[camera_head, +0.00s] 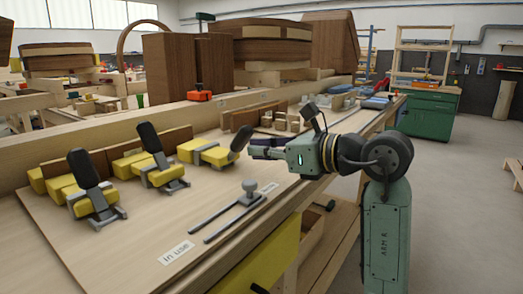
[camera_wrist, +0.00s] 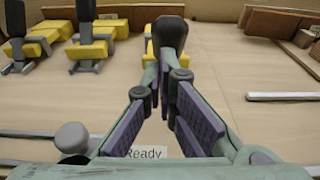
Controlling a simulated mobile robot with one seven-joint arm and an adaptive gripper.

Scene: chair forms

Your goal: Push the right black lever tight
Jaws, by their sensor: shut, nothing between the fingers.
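Three yellow clamps with black levers stand in a row on the bench. The right black lever (camera_head: 240,138) leans to the right, low over its yellow clamp (camera_head: 205,152); the left lever (camera_head: 82,167) and middle lever (camera_head: 150,138) stand more upright. My gripper (camera_head: 253,149) is at the right lever's end, fingers shut and empty. In the wrist view, the right lever (camera_wrist: 170,32) is straight ahead, just beyond the tips of my gripper (camera_wrist: 163,62). I cannot tell whether they touch. The fingers hide most of the right clamp there.
A grey tool with two rods (camera_head: 232,212) lies on the bench front, near an "in use" label (camera_head: 176,253). A "Ready" label (camera_wrist: 145,152) is partly hidden beneath my gripper. Brown wooden boards (camera_head: 178,138) stand behind the clamps. Small wooden blocks (camera_head: 283,122) lie beyond my gripper.

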